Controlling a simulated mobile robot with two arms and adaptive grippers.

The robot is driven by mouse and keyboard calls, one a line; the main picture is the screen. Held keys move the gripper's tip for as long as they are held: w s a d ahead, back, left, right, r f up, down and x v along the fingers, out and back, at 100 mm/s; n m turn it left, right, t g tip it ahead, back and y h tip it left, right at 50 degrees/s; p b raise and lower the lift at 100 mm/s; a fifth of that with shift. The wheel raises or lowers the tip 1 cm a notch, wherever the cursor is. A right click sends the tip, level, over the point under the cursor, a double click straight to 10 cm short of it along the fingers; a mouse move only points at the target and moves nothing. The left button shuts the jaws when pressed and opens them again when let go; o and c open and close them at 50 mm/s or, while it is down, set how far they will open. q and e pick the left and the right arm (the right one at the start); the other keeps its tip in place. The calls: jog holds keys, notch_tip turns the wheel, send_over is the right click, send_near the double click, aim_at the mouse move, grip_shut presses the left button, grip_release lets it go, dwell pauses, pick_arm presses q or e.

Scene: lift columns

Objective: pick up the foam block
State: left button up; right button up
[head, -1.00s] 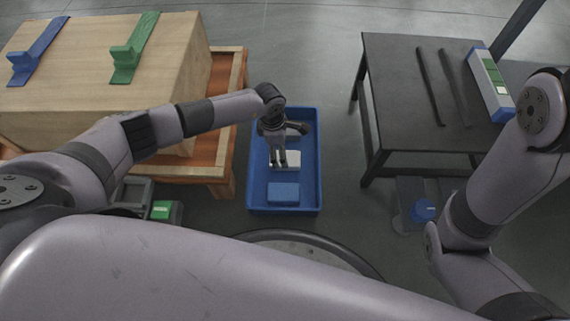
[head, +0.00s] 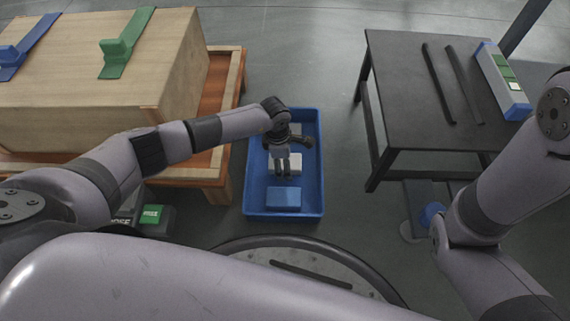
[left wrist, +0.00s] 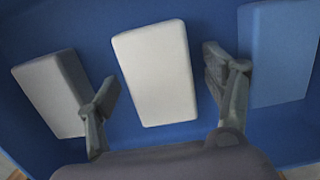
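A white block (head: 292,163), likely the foam block, lies in the middle of the blue bin (head: 249,180) on the floor. In the left wrist view the white block (left wrist: 156,73) lies between my open fingers, with clear room on both sides. My left gripper (head: 283,173) points down over it, empty and not closed on anything; its fingers and wrist hide part of the block. A blue block (head: 284,197) lies at the near end of the bin, and a grey block (left wrist: 52,92) at the other end. My right arm is in view, but its gripper is not.
The bin walls stand close around the blocks. To the left is an orange-topped wooden table (head: 228,110) with a big wooden box (head: 120,75). To the right is a black table (head: 405,95) with two dark bars.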

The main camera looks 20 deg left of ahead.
pick_arm(q)
jog(key=c, duration=0.8)
jog(key=shift+r, duration=0.15)
jog(key=shift+c, duration=0.2)
